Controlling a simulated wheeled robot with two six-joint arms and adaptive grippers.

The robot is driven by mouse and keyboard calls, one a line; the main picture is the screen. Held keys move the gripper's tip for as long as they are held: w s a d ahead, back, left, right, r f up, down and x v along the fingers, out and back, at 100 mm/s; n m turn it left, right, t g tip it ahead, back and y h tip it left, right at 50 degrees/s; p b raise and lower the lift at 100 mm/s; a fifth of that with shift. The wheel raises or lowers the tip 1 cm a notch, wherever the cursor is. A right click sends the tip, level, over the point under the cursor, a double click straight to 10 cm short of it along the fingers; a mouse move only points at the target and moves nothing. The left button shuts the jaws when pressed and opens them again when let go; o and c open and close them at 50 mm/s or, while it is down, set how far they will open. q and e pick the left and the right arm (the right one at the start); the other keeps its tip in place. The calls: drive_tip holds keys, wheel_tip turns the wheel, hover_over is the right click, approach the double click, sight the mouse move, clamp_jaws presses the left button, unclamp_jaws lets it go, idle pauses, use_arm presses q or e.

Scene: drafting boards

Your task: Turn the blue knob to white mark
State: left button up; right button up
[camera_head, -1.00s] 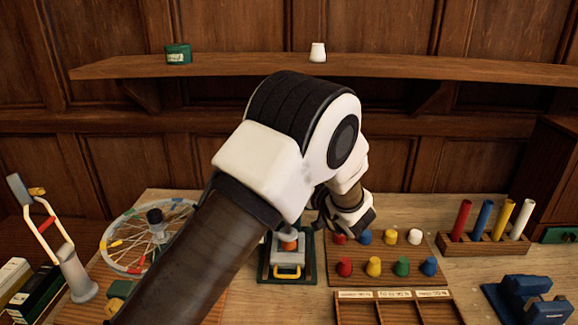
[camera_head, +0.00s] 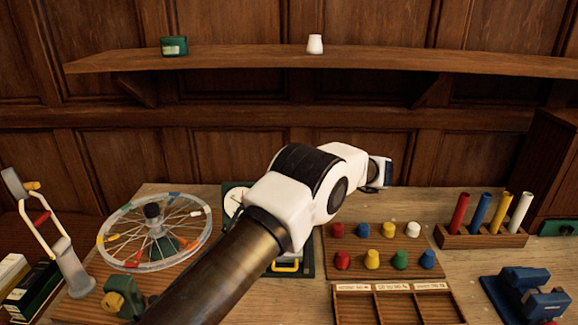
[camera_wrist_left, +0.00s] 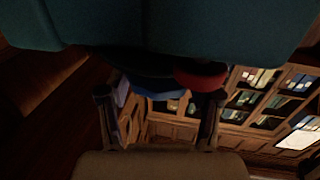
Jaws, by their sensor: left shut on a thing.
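My left arm reaches across the middle of the head view, with its gripper (camera_head: 378,172) above the back edge of the bench, to the right of the dial. The left wrist view shows its two fingers (camera_wrist_left: 160,98) apart, with a dark blue thing (camera_wrist_left: 158,91) between them; I cannot tell what it is. A red shape (camera_wrist_left: 201,76) shows beside it. Two blue pegs, back (camera_head: 363,230) and front (camera_head: 428,260), stand on the peg board; I cannot tell whether either is the blue knob. A white patch (camera_head: 196,212) sits on the spoked wheel. My right gripper is not in view.
The spoked wheel (camera_head: 125,225) lies at left. A white dial (camera_head: 233,201) on a green base is partly behind my arm. Pegs stand on a board (camera_head: 340,262), with compartments (camera_head: 354,308) in front and coloured rods (camera_head: 482,212) at right. A shelf (camera_head: 240,60) runs above.

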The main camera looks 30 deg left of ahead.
use_arm(q)
drive_tip(key=shift+f, duration=0.1)
idle(0.4)
drive_tip(key=o, duration=1.1)
drive_tip(key=shift+o, duration=0.2)
drive_tip(key=shift+a, duration=0.2)
wheel_tip(320, 180, up, 10)
